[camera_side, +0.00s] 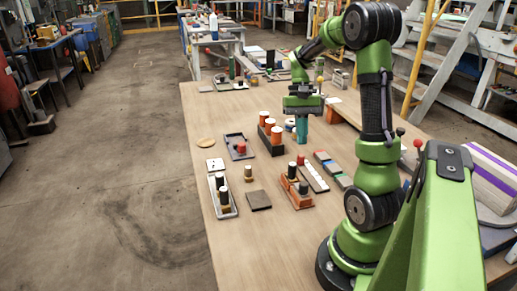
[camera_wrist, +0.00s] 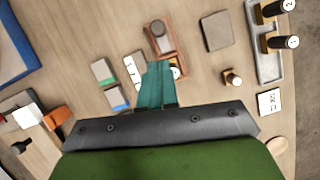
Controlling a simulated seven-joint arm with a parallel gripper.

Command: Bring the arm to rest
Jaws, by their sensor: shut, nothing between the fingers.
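My gripper (camera_side: 302,141) hangs with its teal fingers pointing down over the wooden table (camera_side: 255,250), to the right of a dark holder (camera_side: 270,149) with several orange, white-topped cylinders. In the wrist view the teal fingers (camera_wrist: 158,66) are pressed together with nothing held between them. They partly cover a white strip (camera_wrist: 132,72) and the lower end of a brown holder (camera_wrist: 163,38). The fingertips appear above the tabletop; the exact height is hard to tell.
Near the gripper stand a dark tray with a red knob (camera_side: 240,148), an orange-brown holder (camera_side: 297,190) and colored blocks (camera_side: 331,163). A grey tray (camera_side: 221,195) holds black-topped pegs. A dark square plate (camera_side: 258,200) lies flat. The near table surface is bare.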

